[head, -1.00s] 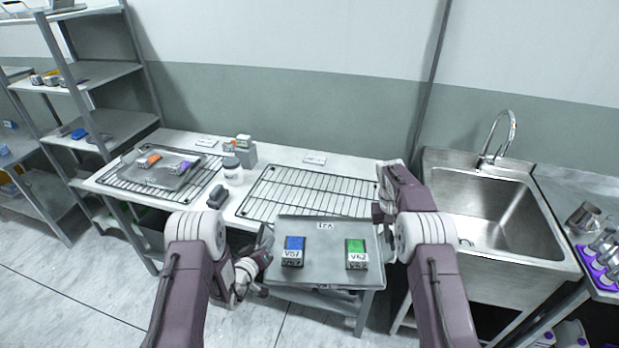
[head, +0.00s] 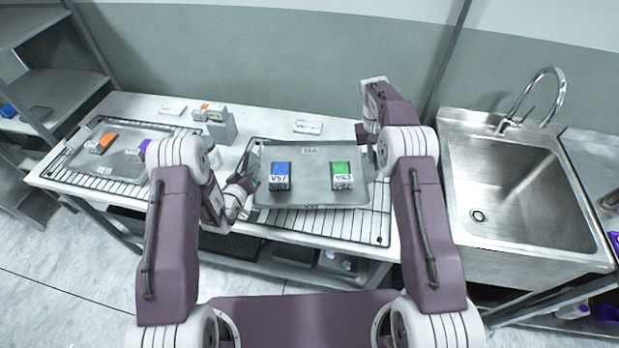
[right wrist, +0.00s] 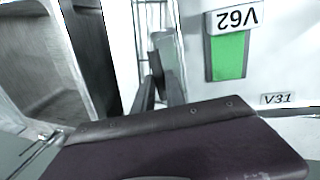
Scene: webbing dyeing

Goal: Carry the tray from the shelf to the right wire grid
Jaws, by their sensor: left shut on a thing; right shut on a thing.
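The grey tray (head: 312,196) carries a blue block (head: 280,175) and a green block (head: 342,175), both labelled. It is over the right wire grid (head: 352,226), covering much of its middle and back. Whether it touches the grid or hovers just above cannot be told. My left gripper (head: 251,186) is shut on the tray's left edge. My right gripper (head: 369,152) is shut on its right edge. In the right wrist view, the right gripper's dark fingers (right wrist: 157,85) are beside the tray (right wrist: 285,55), with the green block (right wrist: 228,55) on it.
A second tray (head: 112,167) with orange and purple blocks sits on the left wire grid (head: 70,176). A small grey box (head: 221,128) and a label card (head: 308,127) stand behind on the table. The sink (head: 520,190) is to the right, shelving (head: 60,95) to the left.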

